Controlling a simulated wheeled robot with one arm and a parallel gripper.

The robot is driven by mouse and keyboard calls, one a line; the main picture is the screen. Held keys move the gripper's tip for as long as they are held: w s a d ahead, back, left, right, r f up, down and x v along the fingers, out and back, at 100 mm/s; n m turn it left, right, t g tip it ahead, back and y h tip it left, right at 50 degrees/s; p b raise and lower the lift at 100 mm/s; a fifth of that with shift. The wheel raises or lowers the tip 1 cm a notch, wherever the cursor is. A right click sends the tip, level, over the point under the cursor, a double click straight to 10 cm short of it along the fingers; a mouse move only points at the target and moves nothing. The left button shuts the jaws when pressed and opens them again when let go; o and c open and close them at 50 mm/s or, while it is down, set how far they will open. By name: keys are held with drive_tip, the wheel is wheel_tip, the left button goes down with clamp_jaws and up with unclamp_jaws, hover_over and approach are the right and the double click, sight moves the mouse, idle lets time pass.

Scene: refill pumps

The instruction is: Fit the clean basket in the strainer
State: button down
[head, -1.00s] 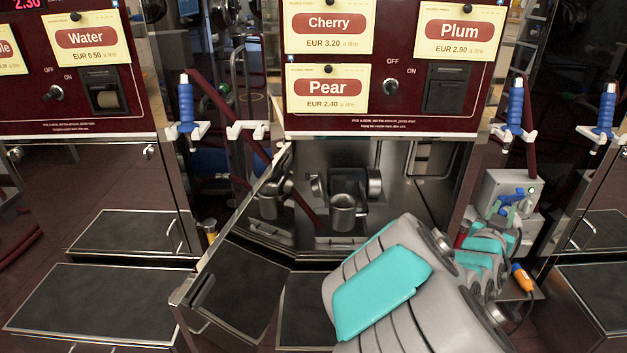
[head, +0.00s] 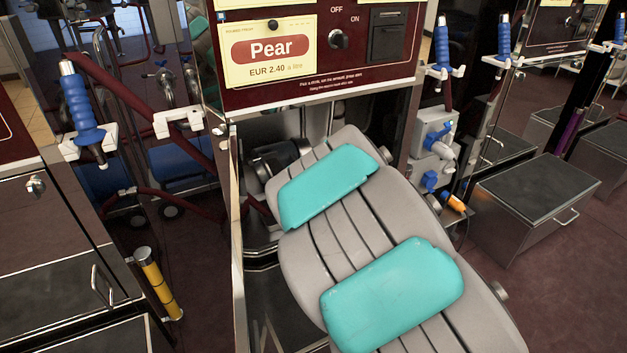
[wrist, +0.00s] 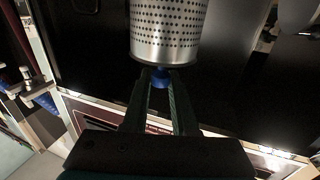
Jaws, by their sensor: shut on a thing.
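A perforated metal basket (wrist: 168,32) shows at the top of the wrist view, with a blue knob (wrist: 159,78) at its near end. My gripper (wrist: 160,84) is shut on this knob and holds the basket off the ground. In the head view my gripper and the basket are hidden behind my grey and teal arm. The open cabinet (head: 318,124) under the Pear panel is mostly covered by my arm. Some dark fittings (head: 276,158) show inside it. I cannot make out the strainer there.
The open cabinet door (head: 237,215) stands edge-on at the left of the opening. A yellow cylinder (head: 158,283) stands left of it. A grey box with blue taps (head: 433,140) and an orange-handled tool (head: 453,201) are to the right. A dark-topped step (head: 535,190) stands farther right.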

drive_tip(key=n+y, duration=0.1)
drive_tip(key=a+f+y+b, duration=0.1)
drive_tip(key=s+a+f+n+y+b, duration=0.1)
drive_tip(key=y, duration=0.1)
drive_tip(key=shift+a+f+n+g, duration=0.15)
drive_tip(key=shift+f+n+g, duration=0.15)
drive_tip(key=shift+g, duration=0.1)
drive_tip(key=s+a+f+n+g+y+b, duration=0.2)
drive_tip(key=s+a+n+g+y+b, duration=0.1)
drive_tip(key=s+a+n+y, duration=0.15)
drive_tip(key=w+a+b, duration=0.1)
drive_tip(key=w+a, duration=0.1)
drive_tip(key=w, duration=0.5)
drive_tip(key=w+a+b, duration=0.2)
drive_tip(key=w+a, duration=0.1)
drive_tip(key=w, duration=0.4)
drive_tip(key=shift+w+a+y, duration=0.2)
drive_tip(key=shift+a+y, duration=0.15)
drive_tip(key=shift+y, duration=0.1)
drive_tip(key=shift+m, duration=0.25)
drive_tip(key=shift+s+d, duration=0.1)
idle(0.4)
idle(0.3)
